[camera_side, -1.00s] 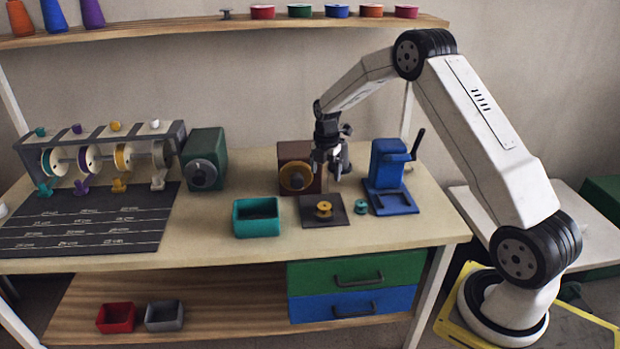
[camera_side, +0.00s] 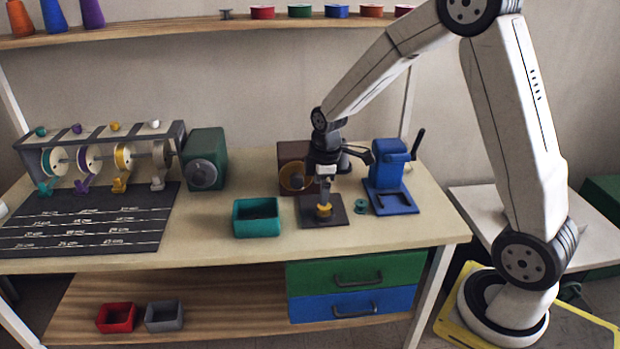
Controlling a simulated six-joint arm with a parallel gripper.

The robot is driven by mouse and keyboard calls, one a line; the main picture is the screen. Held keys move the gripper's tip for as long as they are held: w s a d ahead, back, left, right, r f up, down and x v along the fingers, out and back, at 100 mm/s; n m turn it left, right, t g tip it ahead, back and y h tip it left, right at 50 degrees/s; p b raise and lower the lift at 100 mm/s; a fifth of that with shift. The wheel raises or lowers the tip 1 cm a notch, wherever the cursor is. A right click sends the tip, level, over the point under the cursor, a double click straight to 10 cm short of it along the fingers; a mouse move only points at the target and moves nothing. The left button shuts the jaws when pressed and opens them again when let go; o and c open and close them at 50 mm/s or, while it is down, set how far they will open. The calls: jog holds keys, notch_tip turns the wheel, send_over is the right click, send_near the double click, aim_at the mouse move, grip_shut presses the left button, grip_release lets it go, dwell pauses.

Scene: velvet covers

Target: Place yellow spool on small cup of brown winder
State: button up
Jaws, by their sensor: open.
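The yellow spool (camera_side: 324,212) sits on a dark square mat (camera_side: 308,217) near the front of the table. My gripper (camera_side: 324,204) points straight down, with its fingertips at the top of the spool; it is open. Whether the fingers touch the spool is too small to tell.
A small green spool (camera_side: 361,206) and a blue hand-cranked device (camera_side: 390,178) stand close on the right. A teal bin (camera_side: 256,232) is to the left. A green machine (camera_side: 205,160) and a rack of spools (camera_side: 100,155) stand farther left. Bare tabletop lies in front.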

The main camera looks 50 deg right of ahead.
jog(key=s+a+m, duration=0.4)
jog(key=s, duration=0.3)
jog(key=s+a+m+t, duration=0.1)
jog(key=s+a+m, duration=0.3)
jog(key=s, duration=0.3)
jog(key=shift+a+r+m, duration=0.3)
jog(key=shift+r+m, duration=0.1)
jog(key=shift+m, duration=0.4)
